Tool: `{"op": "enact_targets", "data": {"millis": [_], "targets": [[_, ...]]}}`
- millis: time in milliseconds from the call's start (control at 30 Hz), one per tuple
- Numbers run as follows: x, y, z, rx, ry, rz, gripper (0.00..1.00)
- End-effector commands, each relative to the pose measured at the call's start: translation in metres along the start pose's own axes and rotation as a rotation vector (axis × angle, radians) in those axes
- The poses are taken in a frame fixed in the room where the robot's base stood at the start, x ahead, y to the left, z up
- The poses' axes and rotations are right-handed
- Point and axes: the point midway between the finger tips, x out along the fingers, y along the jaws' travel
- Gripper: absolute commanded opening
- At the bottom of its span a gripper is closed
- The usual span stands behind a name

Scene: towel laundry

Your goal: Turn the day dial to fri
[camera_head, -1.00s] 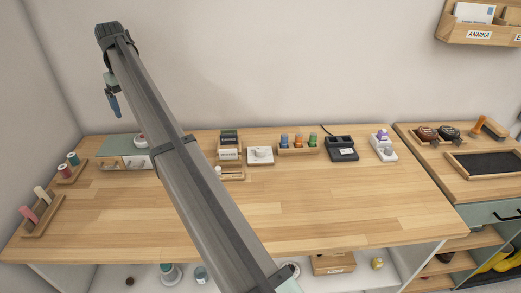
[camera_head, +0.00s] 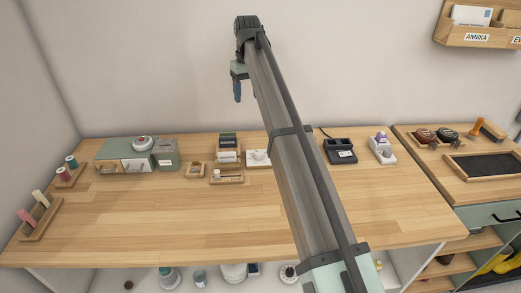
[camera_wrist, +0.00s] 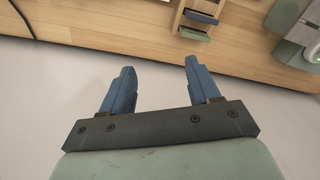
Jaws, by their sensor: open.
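I cannot tell for sure which thing is the day dial, as no day lettering is readable. A small white block with a round knob (camera_head: 257,157) sits at the back of the wooden table, partly hidden by my arm. A round white and red piece (camera_head: 142,142) sits on the low green-topped cabinet at the back left. My gripper (camera_head: 241,98) is raised high against the wall, above and behind the table's back edge, with blue fingers pointing down. In the wrist view its two fingers (camera_wrist: 160,68) are apart with nothing between them.
Along the table's back stand a green box (camera_head: 165,155), a card holder (camera_head: 228,148), a black device (camera_head: 340,150) and a white stand (camera_head: 382,150). The table's middle and front (camera_head: 160,215) are clear.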

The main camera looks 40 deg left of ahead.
Motion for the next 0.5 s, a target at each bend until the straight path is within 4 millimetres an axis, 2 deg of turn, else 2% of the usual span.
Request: {"op": "enact_targets", "data": {"millis": [33,100,200,267,367,500], "targets": [[0.004,0.019,0.025,0.026,0.009,-0.008,0.61],[0.007,0.04,0.049,0.051,0.024,-0.022,0.61],[0.012,0.061,0.084,0.064,0.052,-0.045,0.61],[0.016,0.069,0.104,0.053,0.073,-0.061,0.61],[0.022,0.068,0.129,0.007,0.112,-0.085,0.61],[0.03,0.047,0.152,-0.112,0.174,-0.117,0.61]]}}
